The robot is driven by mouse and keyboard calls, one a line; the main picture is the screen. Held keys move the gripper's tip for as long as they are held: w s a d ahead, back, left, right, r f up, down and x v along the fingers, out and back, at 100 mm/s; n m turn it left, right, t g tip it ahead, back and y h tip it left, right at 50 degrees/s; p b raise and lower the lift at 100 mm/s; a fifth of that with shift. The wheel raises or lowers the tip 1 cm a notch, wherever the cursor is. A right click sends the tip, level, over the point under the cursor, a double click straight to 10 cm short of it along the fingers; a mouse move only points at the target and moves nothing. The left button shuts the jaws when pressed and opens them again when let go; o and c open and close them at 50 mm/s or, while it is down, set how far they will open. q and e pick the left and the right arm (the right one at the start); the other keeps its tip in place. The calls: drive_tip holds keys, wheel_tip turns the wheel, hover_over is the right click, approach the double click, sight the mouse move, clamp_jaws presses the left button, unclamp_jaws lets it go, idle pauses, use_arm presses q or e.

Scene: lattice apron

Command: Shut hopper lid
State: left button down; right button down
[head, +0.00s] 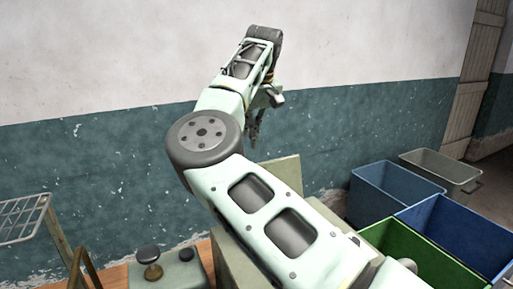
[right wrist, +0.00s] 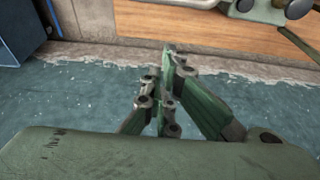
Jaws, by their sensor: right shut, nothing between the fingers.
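A pale olive panel (head: 286,172) stands up behind my right arm in the head view; it may be the raised hopper lid. A second olive panel (head: 234,262) shows below it, left of the arm, perhaps the hopper's side. My arm hides most of both, so I cannot tell how they join. My right gripper (head: 254,133) hangs fingers down in front of the wall, above and left of the upright panel and apart from it. In the right wrist view its fingers (right wrist: 168,90) are together with nothing between them. My left gripper is out of view.
A small olive box with a dark knob (head: 149,254) stands on the wooden bench at the lower left, beside a wire rack (head: 22,218). Blue bins (head: 388,190), a green bin (head: 405,243) and a grey bin (head: 440,170) stand at right. The wall is close behind the gripper.

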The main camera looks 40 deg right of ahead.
drive_tip(key=f+p, duration=0.1)
drive_tip(key=s+f+p, duration=0.1)
drive_tip(key=s+f, duration=0.1)
drive_tip(key=f, duration=0.1)
drive_tip(key=shift+s+a+p, duration=0.15)
drive_tip(key=shift+a+p, duration=0.25)
drive_tip(key=shift+d+f, duration=0.1)
